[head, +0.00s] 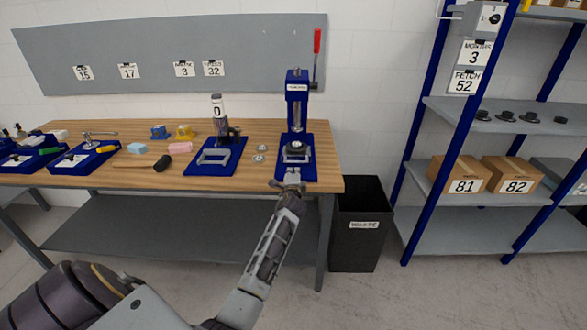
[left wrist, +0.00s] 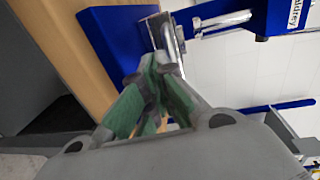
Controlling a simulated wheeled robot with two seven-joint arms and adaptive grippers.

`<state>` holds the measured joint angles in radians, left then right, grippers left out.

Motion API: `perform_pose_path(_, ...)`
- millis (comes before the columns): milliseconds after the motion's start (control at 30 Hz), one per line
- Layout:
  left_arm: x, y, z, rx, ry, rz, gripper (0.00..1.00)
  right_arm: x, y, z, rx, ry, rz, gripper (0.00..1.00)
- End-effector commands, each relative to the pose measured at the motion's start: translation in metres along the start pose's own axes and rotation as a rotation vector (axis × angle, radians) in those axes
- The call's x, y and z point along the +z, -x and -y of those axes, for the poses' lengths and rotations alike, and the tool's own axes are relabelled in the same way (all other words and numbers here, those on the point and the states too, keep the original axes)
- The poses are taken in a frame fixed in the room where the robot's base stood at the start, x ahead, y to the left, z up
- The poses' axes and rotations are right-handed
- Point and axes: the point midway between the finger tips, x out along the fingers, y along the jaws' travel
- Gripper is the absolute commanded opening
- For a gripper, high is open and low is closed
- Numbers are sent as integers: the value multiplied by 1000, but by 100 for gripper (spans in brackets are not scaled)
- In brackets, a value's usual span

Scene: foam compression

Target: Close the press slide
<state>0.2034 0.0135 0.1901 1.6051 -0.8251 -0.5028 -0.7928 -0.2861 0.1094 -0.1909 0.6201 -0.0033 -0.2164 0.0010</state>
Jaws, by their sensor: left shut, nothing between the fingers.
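The blue arbor press (head: 297,82) stands at the right end of the wooden workbench, with a red-tipped lever on its right side. Its slide (head: 295,158), with a round metal piece on it, sits at the base under the ram. My left gripper (head: 291,184) is shut and empty at the front edge of the press base. In the left wrist view my green-padded fingers (left wrist: 152,68) meet close to the metal slide parts (left wrist: 168,38); I cannot tell whether they touch. The fingertips partly hide the slide's front. My right gripper is not in view.
The workbench (head: 130,172) holds a blue tray (head: 216,168) left of the press, two small metal pieces, pink and light blue blocks, and tool trays farther left. A black waste bin (head: 362,232) stands right of the bench, before a blue-framed shelf (head: 478,118).

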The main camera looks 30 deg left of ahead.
Motion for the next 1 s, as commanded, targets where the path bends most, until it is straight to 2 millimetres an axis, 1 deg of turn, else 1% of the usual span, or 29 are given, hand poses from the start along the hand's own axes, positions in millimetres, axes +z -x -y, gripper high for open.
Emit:
perform_pose_path(200,0,-18,7,-1,0,-1,0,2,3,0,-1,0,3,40)
perform_pose_path(400,0,-27,9,0,-1,0,0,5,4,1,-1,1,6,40)
perform_pose_path(1000,0,-32,11,-2,0,-1,0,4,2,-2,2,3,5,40)
